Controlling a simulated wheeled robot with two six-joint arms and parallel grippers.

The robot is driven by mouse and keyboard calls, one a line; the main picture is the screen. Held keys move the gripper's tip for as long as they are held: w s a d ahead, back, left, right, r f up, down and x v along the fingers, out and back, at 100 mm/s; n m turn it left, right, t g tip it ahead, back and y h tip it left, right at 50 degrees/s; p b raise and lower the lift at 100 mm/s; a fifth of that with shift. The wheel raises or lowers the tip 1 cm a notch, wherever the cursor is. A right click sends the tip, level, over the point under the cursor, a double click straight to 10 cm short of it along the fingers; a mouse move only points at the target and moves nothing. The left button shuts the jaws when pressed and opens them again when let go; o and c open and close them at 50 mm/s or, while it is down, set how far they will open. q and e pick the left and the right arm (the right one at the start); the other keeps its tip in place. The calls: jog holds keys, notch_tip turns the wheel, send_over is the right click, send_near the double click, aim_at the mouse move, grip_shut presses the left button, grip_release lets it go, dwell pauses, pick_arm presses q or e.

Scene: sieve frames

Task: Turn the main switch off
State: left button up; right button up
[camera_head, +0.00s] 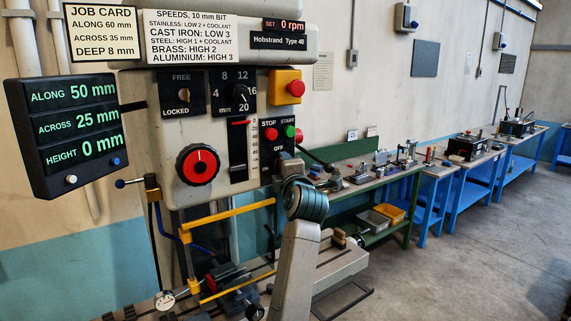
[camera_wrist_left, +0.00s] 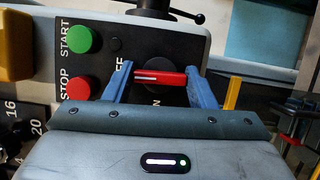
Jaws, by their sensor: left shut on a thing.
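The main switch has a red handle (camera_wrist_left: 160,77) on a dark round base, beside the green START and red STOP buttons. My left gripper (camera_wrist_left: 160,75) is shut on this handle, one blue finger at each end. The handle's white line points to the side of the OFF label, which a finger partly hides. The ON label lies on another side of the switch, towards my gripper's body. In the head view, my left arm and wrist hide the switch on the machine's panel (camera_head: 250,180). My right gripper is not in view.
Close to the switch are the STOP button (camera_head: 270,133), the START button (camera_head: 289,131) and a yellow box with a red button (camera_head: 296,88). A black lever (camera_head: 315,158) sticks out to the right. A yellow bar (camera_head: 235,214) runs below. Benches (camera_head: 395,185) stand further right.

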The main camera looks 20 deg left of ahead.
pick_arm(q)
jog(key=shift+f+m, duration=0.1)
jog(key=shift+m, duration=0.3)
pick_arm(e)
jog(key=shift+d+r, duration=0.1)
pick_arm(q)
jog(key=o, duration=1)
pick_arm(e)
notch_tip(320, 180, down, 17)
jog(key=b, duration=1.7)
pick_arm(q)
jog(key=b+v, duration=1)
jog(key=b, duration=0.2)
jog(key=shift+s+d, duration=0.3)
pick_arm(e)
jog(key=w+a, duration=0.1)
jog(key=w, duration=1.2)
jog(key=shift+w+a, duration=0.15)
